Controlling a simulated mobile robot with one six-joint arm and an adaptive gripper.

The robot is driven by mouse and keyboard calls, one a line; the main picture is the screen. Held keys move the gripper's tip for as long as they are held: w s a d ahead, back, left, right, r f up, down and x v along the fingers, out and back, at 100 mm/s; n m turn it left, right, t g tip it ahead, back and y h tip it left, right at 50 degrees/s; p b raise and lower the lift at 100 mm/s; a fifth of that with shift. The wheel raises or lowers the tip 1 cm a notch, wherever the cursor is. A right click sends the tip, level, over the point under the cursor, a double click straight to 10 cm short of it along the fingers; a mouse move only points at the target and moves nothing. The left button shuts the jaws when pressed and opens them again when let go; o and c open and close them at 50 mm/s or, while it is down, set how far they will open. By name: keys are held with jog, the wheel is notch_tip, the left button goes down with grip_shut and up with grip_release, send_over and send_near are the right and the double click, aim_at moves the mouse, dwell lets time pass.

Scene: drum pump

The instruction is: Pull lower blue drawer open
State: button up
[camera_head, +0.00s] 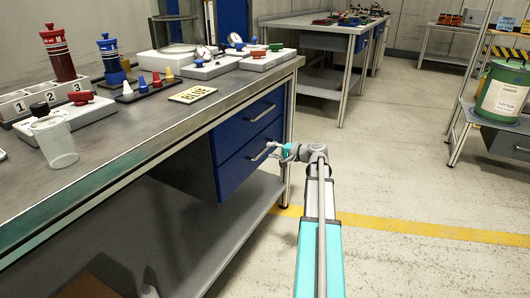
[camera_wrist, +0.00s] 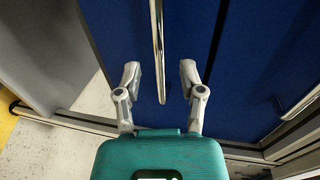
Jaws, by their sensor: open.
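The lower blue drawer (camera_head: 238,168) is under the grey workbench, its front about flush with the upper blue drawer (camera_head: 240,125). In the wrist view the lower drawer's blue front (camera_wrist: 185,25) fills the middle. Its metal bar handle (camera_wrist: 158,40) runs between my two fingers, with a visible gap on each side. My gripper (camera_wrist: 159,75) is open around the handle and not closed on it. In the head view my gripper (camera_head: 272,150) is at the lower drawer's handle, which is partly hidden by the fingers.
A lower shelf (camera_head: 235,225) lies beneath the drawers. Open floor (camera_head: 400,180) with a yellow line lies to the right.

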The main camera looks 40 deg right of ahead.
aim_at(265, 149)
jog(key=shift+x, duration=1.65)
grip_shut()
jog(key=shift+w+d, duration=0.1)
jog(key=shift+d, duration=0.1)
jog(key=shift+a, duration=0.3)
